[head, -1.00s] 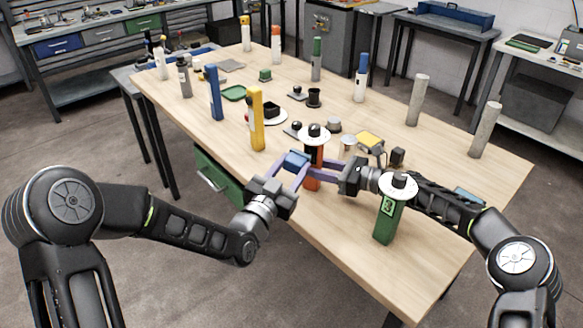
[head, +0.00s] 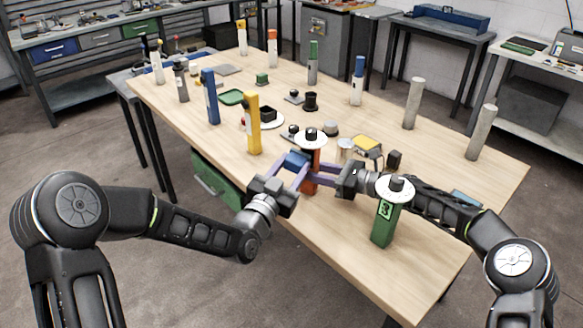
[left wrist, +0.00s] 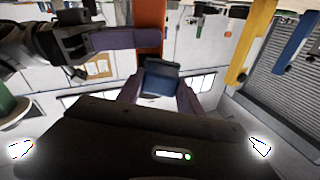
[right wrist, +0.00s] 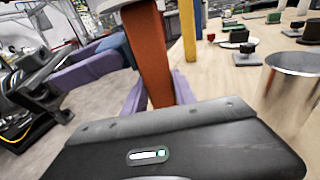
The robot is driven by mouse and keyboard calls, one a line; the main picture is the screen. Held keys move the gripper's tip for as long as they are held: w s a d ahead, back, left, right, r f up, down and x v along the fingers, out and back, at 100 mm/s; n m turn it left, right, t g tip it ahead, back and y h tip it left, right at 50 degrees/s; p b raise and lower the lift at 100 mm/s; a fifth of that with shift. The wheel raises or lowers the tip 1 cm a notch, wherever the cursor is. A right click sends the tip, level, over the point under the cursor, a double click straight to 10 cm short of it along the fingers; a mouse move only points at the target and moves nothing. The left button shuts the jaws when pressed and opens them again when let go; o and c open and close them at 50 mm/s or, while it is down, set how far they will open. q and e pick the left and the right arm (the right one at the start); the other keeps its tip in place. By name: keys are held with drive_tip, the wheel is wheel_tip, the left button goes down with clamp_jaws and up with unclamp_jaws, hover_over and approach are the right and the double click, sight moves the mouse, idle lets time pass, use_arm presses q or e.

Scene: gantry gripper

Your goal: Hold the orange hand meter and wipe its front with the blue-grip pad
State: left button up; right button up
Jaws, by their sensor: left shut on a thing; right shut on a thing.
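The orange hand meter (head: 310,185) is upright above the front part of the table, with its lower body showing in the head view. My right gripper (head: 317,173) is shut around it from the right. The meter fills the upper middle of the right wrist view (right wrist: 148,55). My left gripper (head: 296,172) is shut on the blue-grip pad (head: 297,159), which is at the meter's left side. The pad also shows in the left wrist view (left wrist: 160,78), overlapping the meter (left wrist: 150,35). I cannot tell whether pad and meter touch. The wiping face is hidden.
A green meter (head: 385,224) marked 3 stands near the front right. A yellow block (head: 253,125) and a blue one (head: 210,97) stand to the left. A silver cylinder (right wrist: 290,85) is close to my right gripper.

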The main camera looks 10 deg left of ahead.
use_arm(q)
drive_tip(key=shift+d, duration=0.1)
drive_tip(key=shift+s+d, duration=0.35)
drive_tip(key=shift+d, duration=0.55)
drive_tip(key=shift+s+d, duration=0.35)
drive_tip(key=shift+d, duration=0.55)
drive_tip(key=shift+w+a, duration=0.1)
drive_tip(key=shift+w, duration=0.1)
drive_tip(key=shift+w+a, duration=0.25)
drive_tip(key=shift+a, duration=0.7)
drive_tip(key=shift+w+a, duration=0.25)
drive_tip(key=shift+a, duration=0.65)
drive_tip(key=shift+s, duration=0.15)
drive_tip(key=r+v, duration=0.1)
drive_tip(key=v, duration=0.7)
drive_tip(key=shift+s, duration=0.4)
